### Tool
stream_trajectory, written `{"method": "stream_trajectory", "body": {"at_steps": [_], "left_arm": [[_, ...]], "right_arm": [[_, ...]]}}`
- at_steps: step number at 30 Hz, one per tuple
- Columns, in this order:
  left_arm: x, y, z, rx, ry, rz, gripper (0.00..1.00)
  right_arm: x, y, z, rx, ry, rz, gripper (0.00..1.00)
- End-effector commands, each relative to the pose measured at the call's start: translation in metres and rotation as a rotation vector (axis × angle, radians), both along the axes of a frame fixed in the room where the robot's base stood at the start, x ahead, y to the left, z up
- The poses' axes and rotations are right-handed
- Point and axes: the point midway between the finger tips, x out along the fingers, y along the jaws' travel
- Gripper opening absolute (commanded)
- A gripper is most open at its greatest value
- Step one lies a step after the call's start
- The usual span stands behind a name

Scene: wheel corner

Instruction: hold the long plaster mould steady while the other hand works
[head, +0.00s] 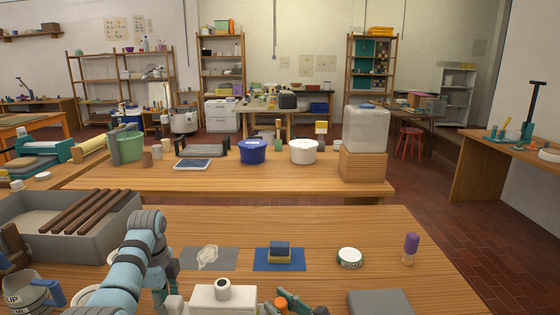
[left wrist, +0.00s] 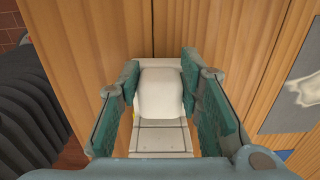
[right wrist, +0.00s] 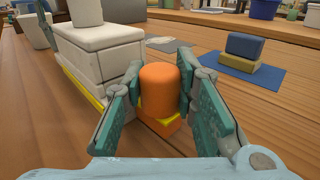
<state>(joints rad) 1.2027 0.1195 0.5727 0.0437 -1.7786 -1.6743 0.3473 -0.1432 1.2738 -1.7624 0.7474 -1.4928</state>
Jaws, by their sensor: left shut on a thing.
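The long plaster mould (head: 230,297) is a pale block of stacked layers with a round cup-like piece (head: 222,288) on top, at the bottom middle of the head view. It also shows in the right wrist view (right wrist: 100,52), with a yellow strip along its lower edge. My left gripper (left wrist: 160,92) is shut on a pale rounded end of the mould, seen from above. My right gripper (head: 284,300) is beside the mould's other end. Its fingers stand either side of an orange rounded piece (right wrist: 159,78) above a yellow and orange base; I cannot tell whether they touch it.
A grey tray (head: 110,222) with brown bars stands left. A blue mat (head: 298,264) with a blue-and-yellow block, a grey mat (head: 186,259), a round tin (head: 349,257) and a purple-topped tool (head: 410,248) lie beyond the mould. A grey block (head: 380,302) sits right.

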Motion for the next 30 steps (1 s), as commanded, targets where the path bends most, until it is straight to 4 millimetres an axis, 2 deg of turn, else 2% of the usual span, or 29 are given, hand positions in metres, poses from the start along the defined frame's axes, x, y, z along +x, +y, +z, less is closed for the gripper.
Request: {"method": "stream_trajectory", "body": {"at_steps": [7, 30], "left_arm": [[-0.001, 0.0, -0.003, 0.0, 0.005, -0.001, 0.0], [-0.001, 0.002, -0.002, 0.004, 0.003, 0.002, 0.0]], "right_arm": [[0.0, -0.004, -0.001, -0.001, 0.0, -0.003, 0.0], [0.001, -0.035, -0.001, -0.004, 0.001, -0.005, 0.0]]}}
